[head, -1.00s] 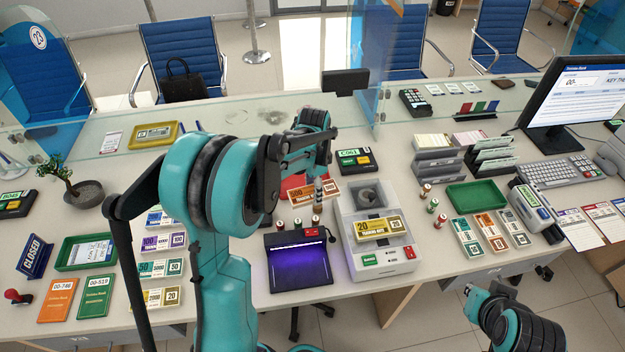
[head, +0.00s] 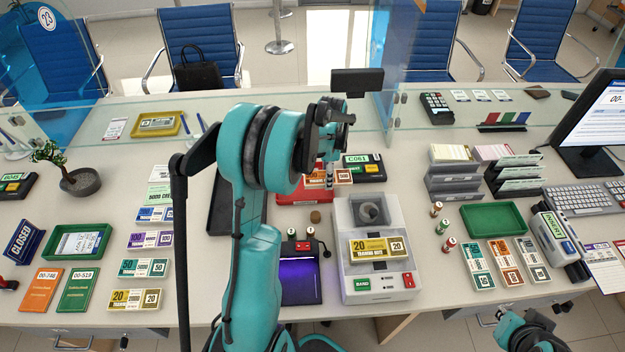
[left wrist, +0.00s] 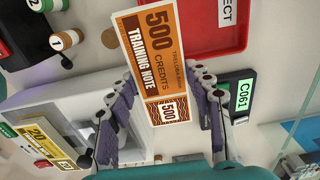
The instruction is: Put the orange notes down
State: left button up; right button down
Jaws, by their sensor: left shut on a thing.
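My left gripper (head: 332,150) is shut on the orange 500 notes (head: 318,178). In the left wrist view the notes (left wrist: 150,50) stick out from between the dark ribbed fingers (left wrist: 165,118), face up to that camera. They overlap the near edge of the red tray (left wrist: 215,30); I cannot tell how high they are above it. In the head view the red tray (head: 287,196) is partly hidden by my left arm. My right gripper (head: 503,318) is at the lower right, off the counter's front edge; its fingers are too unclear to judge.
The C061 box (head: 366,168) stands right behind the notes. A grey note machine (head: 370,287) and a purple-lit device (head: 300,285) stand in front. A column of note stacks (head: 150,239) lies at the left. Cork and coin rolls stand near the tray.

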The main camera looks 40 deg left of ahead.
pick_arm(q)
jog(key=a+f+b, duration=0.1)
jog(key=a+f, duration=0.1)
jog(key=a, duration=0.1)
jog(key=a+f+b, duration=0.1)
jog(key=a+f, duration=0.1)
jog(key=a, duration=0.1)
jog(key=a+f, duration=0.2)
jog(key=a, duration=0.2)
jog(key=shift+w+b, duration=0.3)
jog(key=shift+b, duration=0.1)
notch_tip(320, 180, down, 4)
jog(key=shift+f+b, duration=0.1)
jog(key=shift+b, duration=0.75)
jog(key=o, duration=1.3)
jog(key=shift+o, duration=0.2)
